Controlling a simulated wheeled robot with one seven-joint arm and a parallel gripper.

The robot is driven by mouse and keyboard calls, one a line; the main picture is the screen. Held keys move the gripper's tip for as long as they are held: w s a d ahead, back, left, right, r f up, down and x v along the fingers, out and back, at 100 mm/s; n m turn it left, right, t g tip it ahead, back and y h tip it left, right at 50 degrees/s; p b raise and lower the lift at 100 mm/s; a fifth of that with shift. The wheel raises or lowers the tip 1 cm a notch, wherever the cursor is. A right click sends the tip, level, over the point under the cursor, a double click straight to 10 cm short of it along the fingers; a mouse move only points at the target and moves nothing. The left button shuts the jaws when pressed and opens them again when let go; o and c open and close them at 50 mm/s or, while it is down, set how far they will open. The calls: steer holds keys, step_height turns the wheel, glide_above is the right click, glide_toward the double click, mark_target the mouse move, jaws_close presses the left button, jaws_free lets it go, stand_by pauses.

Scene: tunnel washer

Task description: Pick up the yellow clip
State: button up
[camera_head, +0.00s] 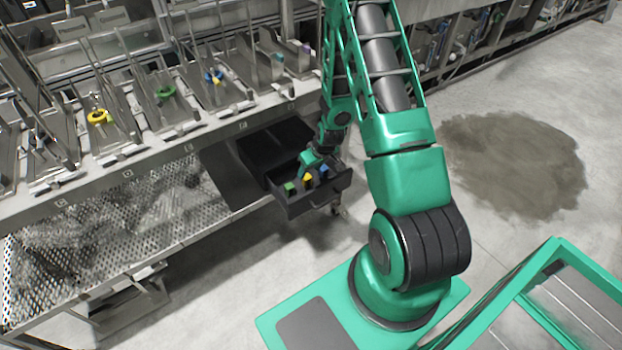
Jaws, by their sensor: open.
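A small yellow clip (308,178) stands in the front part of a dark open drawer (318,198), between a green clip (290,187) and a blue clip (323,170). My gripper (308,167) is open and points down over the drawer, just above or around the yellow clip. The fingertips are small and partly hidden, so I cannot tell whether they touch it.
A metal bench (158,141) runs along the left with upright plates. A yellow ring (98,116), a green ring (166,93) and a blue ring (213,77) sit among them. Open floor (515,90) with a dark stain lies right.

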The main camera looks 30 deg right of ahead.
mark_target(307, 176)
steer(key=shift+x, duration=3.65)
steer(key=shift+d, duration=0.15)
steer(key=c, duration=1.1)
